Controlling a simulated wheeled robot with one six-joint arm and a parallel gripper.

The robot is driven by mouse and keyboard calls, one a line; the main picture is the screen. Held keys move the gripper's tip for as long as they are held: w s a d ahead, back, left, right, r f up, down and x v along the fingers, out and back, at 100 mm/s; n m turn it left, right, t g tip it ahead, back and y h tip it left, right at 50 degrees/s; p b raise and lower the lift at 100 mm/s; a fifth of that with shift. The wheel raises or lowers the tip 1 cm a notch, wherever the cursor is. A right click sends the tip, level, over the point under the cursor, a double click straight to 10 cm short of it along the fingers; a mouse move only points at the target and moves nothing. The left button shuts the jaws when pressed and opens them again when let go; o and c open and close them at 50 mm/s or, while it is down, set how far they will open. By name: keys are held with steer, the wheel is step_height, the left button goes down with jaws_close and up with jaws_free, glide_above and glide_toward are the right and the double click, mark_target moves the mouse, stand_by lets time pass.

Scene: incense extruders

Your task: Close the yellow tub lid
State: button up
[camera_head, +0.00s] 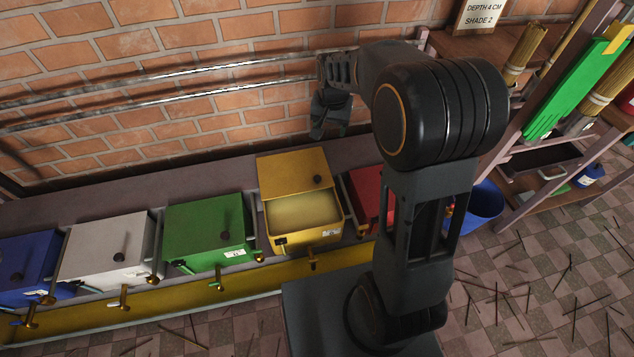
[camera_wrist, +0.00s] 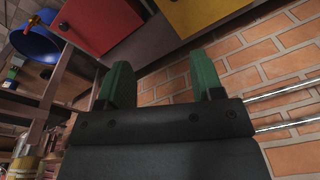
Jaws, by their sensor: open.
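The yellow tub (camera_head: 302,222) stands in a row of coloured tubs on a shelf along the brick wall. Its yellow lid (camera_head: 292,171) is set back over the rear part, so the front of the tub is uncovered and a pale yellowish inside shows. A dark knob (camera_head: 317,180) sits near the lid's front right. My gripper (camera_head: 325,132) is above and behind the tub, close to the wall and apart from the lid. In the wrist view my gripper (camera_wrist: 163,85) has two green fingers spread apart with nothing between them. A yellow tub part (camera_wrist: 205,14) shows at the top.
Green (camera_head: 207,230), white (camera_head: 107,245) and blue (camera_head: 30,265) tubs stand to the left, lids on. A red tub (camera_head: 366,195) stands right, partly hidden by my arm. Metal rails (camera_head: 180,88) run along the wall. A blue bucket (camera_head: 484,205) and shelves stand at right.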

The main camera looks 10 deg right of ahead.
steer(key=w+f+m+b, duration=0.25)
steer(key=w+f, duration=0.35)
steer(key=f, duration=0.4)
steer(key=m+g+b, duration=0.1)
steer(key=b, duration=0.2)
glide_above(318, 177)
step_height(318, 177, down, 12)
steer(key=shift+m, duration=0.35)
step_height(318, 177, down, 15)
steer(key=b, duration=0.5)
steer(key=shift+r, duration=0.1)
jaws_close()
